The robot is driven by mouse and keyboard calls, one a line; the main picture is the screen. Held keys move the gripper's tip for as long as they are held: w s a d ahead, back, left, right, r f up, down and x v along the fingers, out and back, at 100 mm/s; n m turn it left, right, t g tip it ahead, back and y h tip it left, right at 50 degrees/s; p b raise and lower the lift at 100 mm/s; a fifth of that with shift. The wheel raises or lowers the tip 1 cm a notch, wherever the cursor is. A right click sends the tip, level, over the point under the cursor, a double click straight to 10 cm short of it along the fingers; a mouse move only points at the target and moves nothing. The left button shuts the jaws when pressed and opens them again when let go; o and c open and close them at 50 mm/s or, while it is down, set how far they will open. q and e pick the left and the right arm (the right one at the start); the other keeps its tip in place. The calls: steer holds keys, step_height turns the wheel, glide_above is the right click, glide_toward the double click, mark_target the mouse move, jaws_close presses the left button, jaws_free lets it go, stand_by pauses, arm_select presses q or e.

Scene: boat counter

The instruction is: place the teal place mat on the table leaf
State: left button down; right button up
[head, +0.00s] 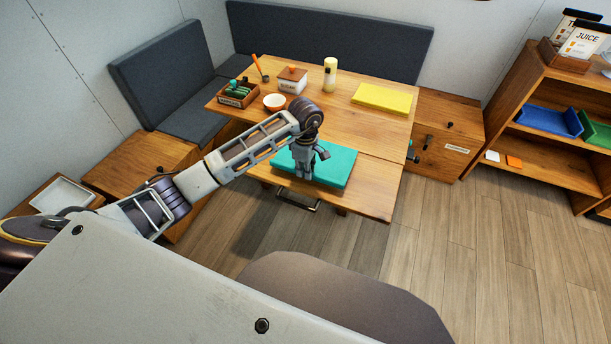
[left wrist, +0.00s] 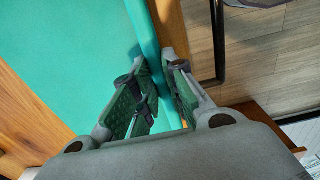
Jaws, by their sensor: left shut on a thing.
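The teal place mat (head: 340,168) lies flat over the near part of the wooden table, on the table leaf (head: 375,190). In the left wrist view the mat (left wrist: 75,50) fills the upper left, with wood showing beside it. My left gripper (head: 306,172) reaches down to the mat's near side. Its fingers (left wrist: 160,100) are shut on the mat's edge, one on each side. Whether the mat rests fully on the leaf or is slightly raised cannot be told. My right gripper is not in view.
A yellow mat (head: 382,98) lies on the far right of the table. A white bowl (head: 274,102), a wooden caddy (head: 238,95), a lidded box (head: 292,80) and a bottle (head: 330,74) stand at the back. A metal handle (head: 298,203) hangs under the near edge. A shelf (head: 550,110) stands right.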

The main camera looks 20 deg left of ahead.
arm_select(q)
step_height(320, 180, down, 3)
steer(key=shift+r, duration=0.1)
steer(key=shift+f, duration=0.25)
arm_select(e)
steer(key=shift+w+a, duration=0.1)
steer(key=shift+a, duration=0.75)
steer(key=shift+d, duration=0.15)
arm_select(q)
steer(key=c, duration=1.5)
jaws_free()
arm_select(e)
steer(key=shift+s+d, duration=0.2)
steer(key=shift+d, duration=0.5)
